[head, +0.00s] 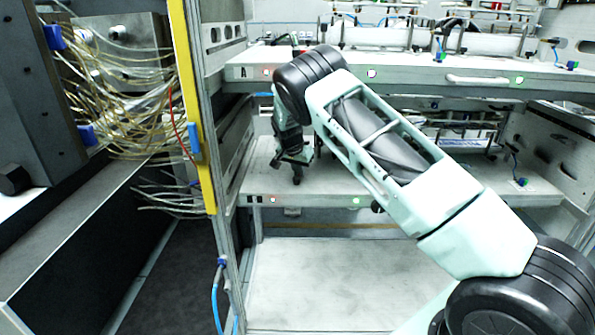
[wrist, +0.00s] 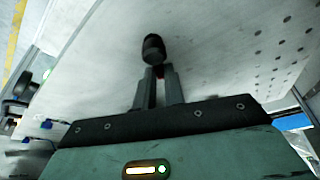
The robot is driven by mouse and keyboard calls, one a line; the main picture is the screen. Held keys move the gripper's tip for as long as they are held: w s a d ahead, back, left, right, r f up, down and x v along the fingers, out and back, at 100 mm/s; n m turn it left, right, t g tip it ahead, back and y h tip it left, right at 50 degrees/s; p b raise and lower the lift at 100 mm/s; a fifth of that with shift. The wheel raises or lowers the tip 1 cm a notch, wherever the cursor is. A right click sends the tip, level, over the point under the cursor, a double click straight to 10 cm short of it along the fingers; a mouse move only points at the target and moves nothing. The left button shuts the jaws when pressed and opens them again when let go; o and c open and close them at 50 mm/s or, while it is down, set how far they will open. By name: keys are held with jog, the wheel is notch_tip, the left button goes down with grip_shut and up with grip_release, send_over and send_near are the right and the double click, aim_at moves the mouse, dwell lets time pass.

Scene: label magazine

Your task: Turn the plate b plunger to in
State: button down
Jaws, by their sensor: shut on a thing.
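In the wrist view, a black rounded plunger knob (wrist: 153,46) stands against a pale metal surface. My gripper (wrist: 159,72) has its two grey fingers close together at the knob's near end, shut on the plunger.
The upper shelf, marked A (head: 420,75), lies above my gripper and carries rails and fittings. A yellow-edged post (head: 190,110) and a bundle of thin cables (head: 130,90) stand to the left. Below plate b is an open bay with a bare pale floor (head: 320,275).

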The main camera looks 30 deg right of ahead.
jog(key=m, duration=0.2)
jog(key=m+g, duration=0.1)
jog(key=m, duration=0.1)
jog(key=s+m+g, duration=0.1)
jog(key=m, duration=0.1)
jog(key=shift+d+h+b, duration=0.1)
jog(key=shift+h+b, duration=0.2)
jog(key=shift+b, duration=0.05)
jog(key=m, duration=0.1)
jog(key=m+g, duration=0.1)
jog(key=m, duration=0.1)
jog(key=shift+s+m+g, duration=0.25)
jog(key=shift+m+g, duration=0.15)
jog(key=shift+s+a+m+g+y+b, duration=0.1)
jog(key=shift+m+g+y+b, duration=0.15)
jog(key=shift+m, duration=0.5)
jog(key=shift+s+a+m+g+y+b, duration=0.15)
jog(key=shift+m+g+y, duration=0.1)
jog(key=shift+m, duration=0.5)
jog(key=c, duration=1.5)
grip_release()
